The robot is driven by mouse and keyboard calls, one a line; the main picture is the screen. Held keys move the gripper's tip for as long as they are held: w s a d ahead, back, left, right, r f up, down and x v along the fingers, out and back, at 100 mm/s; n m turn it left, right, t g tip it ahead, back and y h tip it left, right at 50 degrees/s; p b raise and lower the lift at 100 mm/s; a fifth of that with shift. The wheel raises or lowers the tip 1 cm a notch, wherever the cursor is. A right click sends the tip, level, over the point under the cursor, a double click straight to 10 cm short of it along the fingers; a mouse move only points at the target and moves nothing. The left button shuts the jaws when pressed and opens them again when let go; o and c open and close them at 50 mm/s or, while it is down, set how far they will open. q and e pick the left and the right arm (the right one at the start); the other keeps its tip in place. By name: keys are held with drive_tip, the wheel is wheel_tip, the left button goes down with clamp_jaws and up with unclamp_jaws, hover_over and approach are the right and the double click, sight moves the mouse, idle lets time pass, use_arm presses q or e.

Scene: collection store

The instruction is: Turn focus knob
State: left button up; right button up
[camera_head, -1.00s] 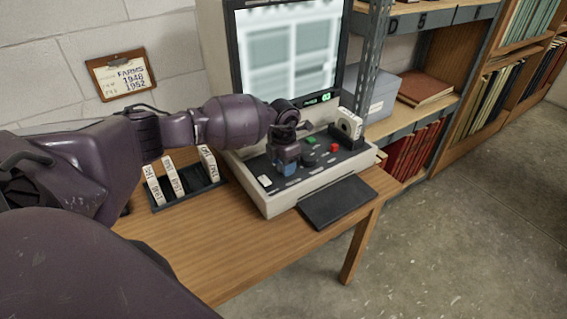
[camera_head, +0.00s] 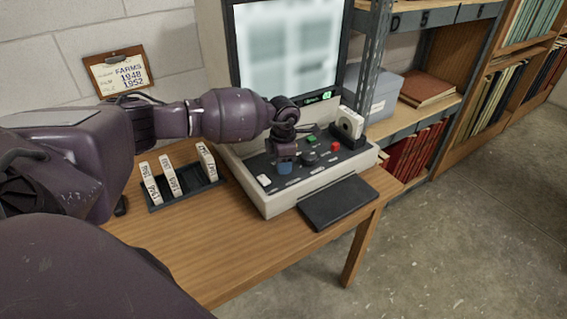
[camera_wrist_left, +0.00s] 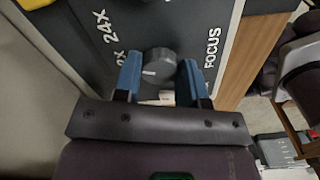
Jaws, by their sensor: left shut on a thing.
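The film reader (camera_head: 265,198) stands on the wooden table, with a dark sloping control panel below its lit screen (camera_head: 287,45). The screen shows a blurred grid-like picture. My left gripper (camera_head: 285,167) reaches down onto the left part of the panel. In the left wrist view, its blue fingers (camera_wrist_left: 160,78) are shut on a dark round focus knob (camera_wrist_left: 160,62), one on each side. The knob has a pale mark and sits beside the FOCUS lettering. In the head view the gripper hides this knob. My right gripper is in neither view.
A green button (camera_head: 311,140), a red button (camera_head: 335,146) and another dark knob (camera_head: 310,158) are close to the gripper. A rack (camera_head: 184,188) of labelled boxes stands left of the reader. Metal shelving (camera_head: 400,125) is at the right. The table front is clear.

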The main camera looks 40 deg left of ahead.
use_arm(q)
drive_tip(key=o, duration=0.9)
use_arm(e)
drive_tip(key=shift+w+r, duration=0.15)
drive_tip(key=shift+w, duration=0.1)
use_arm(q)
drive_tip(key=shift+r, duration=0.15)
wheel_tip(320, 180, up, 11)
drive_tip(key=shift+f+p, duration=0.2)
drive_tip(key=shift+p, duration=0.15)
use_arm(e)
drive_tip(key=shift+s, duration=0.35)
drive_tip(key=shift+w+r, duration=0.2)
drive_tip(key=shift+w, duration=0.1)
